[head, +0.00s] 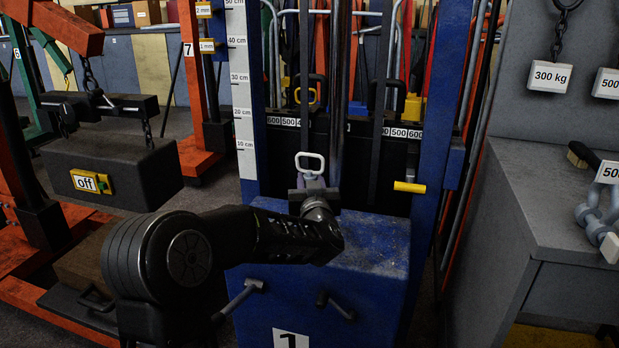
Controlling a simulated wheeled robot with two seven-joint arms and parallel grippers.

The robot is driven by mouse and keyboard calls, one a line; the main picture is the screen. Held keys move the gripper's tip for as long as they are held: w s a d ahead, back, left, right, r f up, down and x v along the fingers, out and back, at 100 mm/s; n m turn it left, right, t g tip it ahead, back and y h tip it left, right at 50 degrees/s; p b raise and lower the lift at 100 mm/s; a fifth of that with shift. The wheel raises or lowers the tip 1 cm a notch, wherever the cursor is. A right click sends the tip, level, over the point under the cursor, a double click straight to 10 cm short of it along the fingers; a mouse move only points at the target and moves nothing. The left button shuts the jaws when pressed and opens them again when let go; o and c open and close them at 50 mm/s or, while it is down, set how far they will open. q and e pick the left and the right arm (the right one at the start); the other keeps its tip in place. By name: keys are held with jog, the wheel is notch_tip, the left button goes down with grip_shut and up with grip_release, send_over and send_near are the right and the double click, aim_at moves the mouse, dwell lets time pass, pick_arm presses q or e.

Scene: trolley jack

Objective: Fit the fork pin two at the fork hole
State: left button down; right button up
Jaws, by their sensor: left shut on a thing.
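My left gripper (314,195) reaches in over the blue block of the jack marked 1 (375,235). It is shut on a small grey piece with a pale, rounded loop handle (310,164), which stands up above the fingers. The loop piece looks like a fork pin, but no number on it can be read. Its lower part is hidden by the fingers. The fork hole cannot be made out. A yellow pin-like bar (410,187) sticks out sideways near the right blue post. My right gripper is not in view.
Dark weights (405,150) with number labels stand behind the gripper between blue posts (245,95). A grey bench (550,195) with a shackle (597,215) is at the right. A hanging dark block marked off (110,170) and orange frames (195,110) are at the left.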

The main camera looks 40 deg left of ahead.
pick_arm(q)
jog(key=s+d+f+m+t+h, duration=0.1)
jog(key=s+d+f+m+h, duration=0.1)
jog(key=d+h, duration=0.3)
jog(key=s+d+f+m+t+h, duration=0.1)
jog(key=d+f+m+h, duration=0.2)
jog(key=d, duration=1)
jog(key=s+d+f+m+t+h, duration=0.1)
jog(key=s+d+f+m+h, duration=0.1)
jog(key=d+m+h, duration=0.4)
jog(key=d+f+h, duration=0.1)
jog(key=d+h, duration=0.1)
jog(key=d, duration=0.2)
jog(key=shift+s+f+h, duration=0.3)
jog(key=shift+s+h, duration=0.05)
jog(key=shift+h, duration=0.05)
